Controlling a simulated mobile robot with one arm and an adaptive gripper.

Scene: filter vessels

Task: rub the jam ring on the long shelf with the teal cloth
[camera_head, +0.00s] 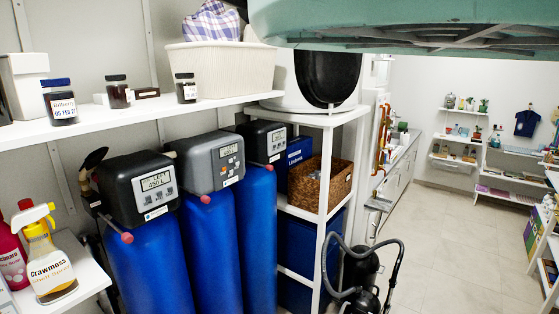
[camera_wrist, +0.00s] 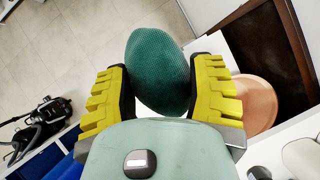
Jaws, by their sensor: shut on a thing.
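The teal cloth (camera_wrist: 160,62) is a bunched, rounded dark green-teal bundle in the wrist view. My gripper (camera_wrist: 163,82), with yellow ribbed fingers, is shut on it from both sides. The gripper and cloth do not show in the head view, where a pale green part of my arm (camera_head: 400,22) fills the top right. The long shelf (camera_head: 150,113) is the white board across the upper left of the head view. Small dark jars stand on it, one with a blue lid (camera_head: 60,102). I cannot make out a jam ring in either view.
A cream bin (camera_head: 222,70) stands on the shelf's right part. Blue filter vessels (camera_head: 208,245) stand below. A spray bottle (camera_head: 48,258) sits on a lower left shelf. A round terracotta object (camera_wrist: 258,103) lies beside the right finger. Open floor (camera_head: 455,235) lies right.

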